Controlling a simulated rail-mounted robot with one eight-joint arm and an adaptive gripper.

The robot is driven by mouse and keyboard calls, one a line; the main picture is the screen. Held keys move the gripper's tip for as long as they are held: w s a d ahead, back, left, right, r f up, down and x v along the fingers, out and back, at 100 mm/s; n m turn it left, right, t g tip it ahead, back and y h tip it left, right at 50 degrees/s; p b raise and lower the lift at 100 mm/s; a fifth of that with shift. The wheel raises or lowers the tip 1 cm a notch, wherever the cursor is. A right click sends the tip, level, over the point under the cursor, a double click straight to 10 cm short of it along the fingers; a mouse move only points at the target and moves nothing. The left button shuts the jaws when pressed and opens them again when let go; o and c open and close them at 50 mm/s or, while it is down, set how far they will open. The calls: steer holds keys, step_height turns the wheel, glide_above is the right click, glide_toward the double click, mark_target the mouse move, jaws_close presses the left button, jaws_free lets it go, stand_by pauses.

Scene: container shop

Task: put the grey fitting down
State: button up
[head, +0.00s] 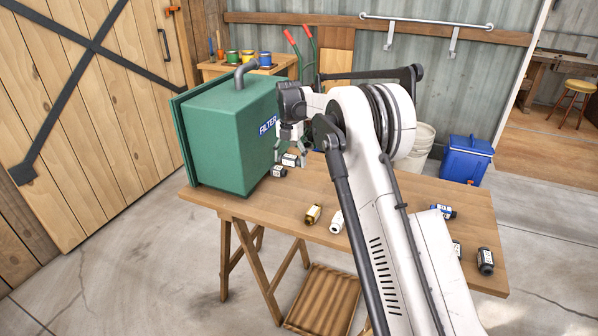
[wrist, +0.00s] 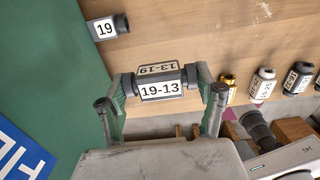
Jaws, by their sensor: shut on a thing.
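My gripper (head: 291,150) is beside the green filter box (head: 215,140), above the back left of the wooden table (head: 285,205). In the wrist view my gripper (wrist: 160,86) is shut on the grey fitting (wrist: 160,91), with one finger at each end. In the head view the fitting (head: 290,160) shows small under the gripper. A dark piece labelled 19 (wrist: 105,27) is close by at the box's edge; it also shows in the head view (head: 279,171). I cannot tell whether it is joined to the box.
A blue-and-white fitting (head: 443,211) and a dark one (head: 486,261) are to the right. Bare tabletop lies between the box and the gold fitting.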

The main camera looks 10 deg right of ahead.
steer(key=w+d+f, duration=0.1)
steer(key=w+d, duration=0.1)
steer(key=w+d+f, duration=0.2)
steer(key=shift+d+f, duration=0.2)
steer(key=shift+f, duration=2.05)
steer(key=shift+f, duration=0.1)
steer(key=shift+f+b, duration=0.35)
steer(key=shift+b, duration=0.1)
steer(key=shift+f, duration=0.2)
steer(key=o, duration=1.2)
steer(key=shift+c, duration=0.2)
steer(key=shift+r, duration=0.15)
